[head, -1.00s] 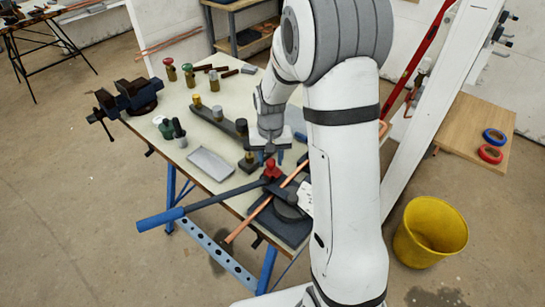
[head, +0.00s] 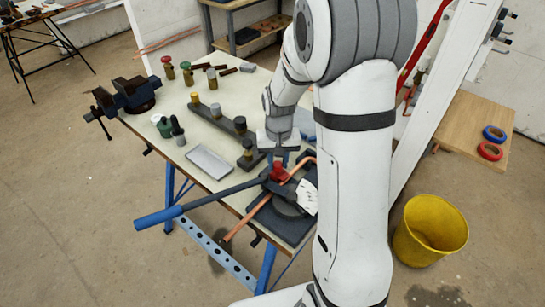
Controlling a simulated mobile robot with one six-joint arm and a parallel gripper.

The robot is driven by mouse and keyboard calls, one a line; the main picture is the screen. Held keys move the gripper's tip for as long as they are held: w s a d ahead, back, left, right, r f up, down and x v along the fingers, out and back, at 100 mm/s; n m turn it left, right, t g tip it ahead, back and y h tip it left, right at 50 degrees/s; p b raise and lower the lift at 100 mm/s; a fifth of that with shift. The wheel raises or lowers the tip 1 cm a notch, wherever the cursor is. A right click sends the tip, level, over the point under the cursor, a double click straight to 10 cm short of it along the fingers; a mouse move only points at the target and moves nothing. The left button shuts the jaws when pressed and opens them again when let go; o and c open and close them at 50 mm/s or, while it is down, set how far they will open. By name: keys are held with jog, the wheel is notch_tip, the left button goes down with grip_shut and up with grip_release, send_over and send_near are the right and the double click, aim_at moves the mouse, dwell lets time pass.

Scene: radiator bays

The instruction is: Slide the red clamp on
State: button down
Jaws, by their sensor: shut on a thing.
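The red clamp (head: 279,173) stands on the pipe bender at the near right of the bench. A copper pipe (head: 254,211) runs diagonally through the bender, with a bent end (head: 307,159) just right of the clamp. The clamp is close against the pipe; I cannot tell whether it is fully over it. The bender's long blue handle (head: 160,217) sticks out to the left past the bench edge. Its dark base (head: 284,228) is partly hidden by my arm.
A grey tray (head: 210,161), small bottles (head: 186,73) and a dark bar with fittings (head: 222,119) lie on the bench. A vise (head: 125,101) is at its left corner. A yellow bucket (head: 430,231) stands on the floor at right.

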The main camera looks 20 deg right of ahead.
aim_at(279, 164)
jog(key=shift+s, duration=0.15)
jog(key=c, duration=1.3)
grip_release()
jog(key=shift+s+d, duration=0.1)
jog(key=shift+d, duration=0.05)
jog(key=shift+o, duration=0.9)
notch_tip(279, 164, up, 8)
jog(key=shift+f+b, duration=0.1)
jog(key=shift+b, duration=0.2)
